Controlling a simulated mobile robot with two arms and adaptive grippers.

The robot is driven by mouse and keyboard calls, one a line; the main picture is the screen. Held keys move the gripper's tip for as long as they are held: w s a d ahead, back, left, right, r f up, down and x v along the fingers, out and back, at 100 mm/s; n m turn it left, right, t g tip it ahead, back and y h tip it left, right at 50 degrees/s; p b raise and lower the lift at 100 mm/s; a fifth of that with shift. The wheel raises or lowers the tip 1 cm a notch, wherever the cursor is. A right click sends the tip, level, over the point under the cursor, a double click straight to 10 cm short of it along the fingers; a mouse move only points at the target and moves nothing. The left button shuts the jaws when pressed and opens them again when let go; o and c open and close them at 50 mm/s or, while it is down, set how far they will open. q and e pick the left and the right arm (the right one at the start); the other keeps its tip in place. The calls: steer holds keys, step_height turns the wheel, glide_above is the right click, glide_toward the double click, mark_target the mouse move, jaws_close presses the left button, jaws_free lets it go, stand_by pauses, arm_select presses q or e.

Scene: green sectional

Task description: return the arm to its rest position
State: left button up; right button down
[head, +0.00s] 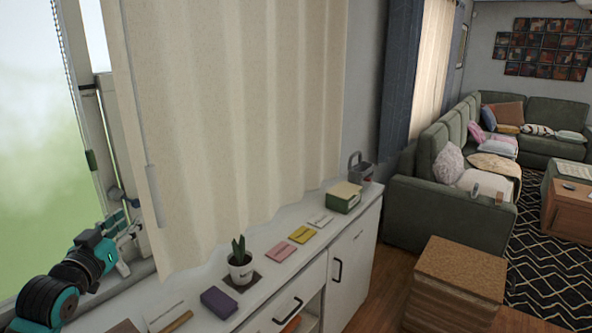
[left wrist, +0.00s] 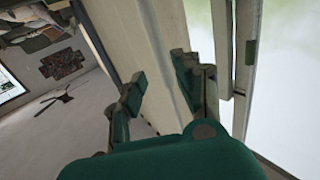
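My left arm (head: 75,275) comes in from the lower left of the head view, black and teal, in front of the window. My left gripper (head: 128,228) is raised beside the lower left edge of the cream curtain. In the left wrist view the gripper (left wrist: 160,78) has its two green-tipped fingers apart, with nothing held between them. The curtain's pale surface shows behind the fingers there; I cannot tell whether a finger touches it. My right gripper is not in view.
A white cabinet (head: 350,270) runs below the curtain (head: 230,110). On it are a potted plant (head: 240,265), a purple box (head: 219,302), a green box (head: 343,198) and a grey caddy (head: 361,170). A window frame (head: 100,130) is close to my left gripper. Wooden floor lies right of the cabinet.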

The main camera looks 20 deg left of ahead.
arm_select(q)
steer(key=s+d+f+m+g+h, duration=0.1)
steer(key=s+d+f+g, duration=0.3)
steer(key=d+f, duration=0.5)
steer(key=s+d+f+m+g+h, duration=0.1)
steer(key=s+d+f+g, duration=0.4)
steer(key=f, duration=0.9)
steer(key=s+d+f+m+g+h, duration=0.15)
steer(key=s+d+f, duration=0.25)
steer(key=s+d, duration=0.4)
steer(key=s+d+f+m+g, duration=0.1)
steer(key=s+d+f+g, duration=0.2)
steer(key=s+d+f, duration=0.35)
steer(key=s+d+f+g+b, duration=0.1)
steer(key=s+f+g+b, duration=0.2)
steer(key=f, duration=2.5)
steer(key=s+a+f+b, duration=0.1)
steer(key=s+a+f, duration=0.2)
steer(key=s+f, duration=1.4)
steer(key=shift+s+f+b, duration=0.15)
steer(key=shift+s+b, duration=0.05)
steer(key=shift+b, duration=0.15)
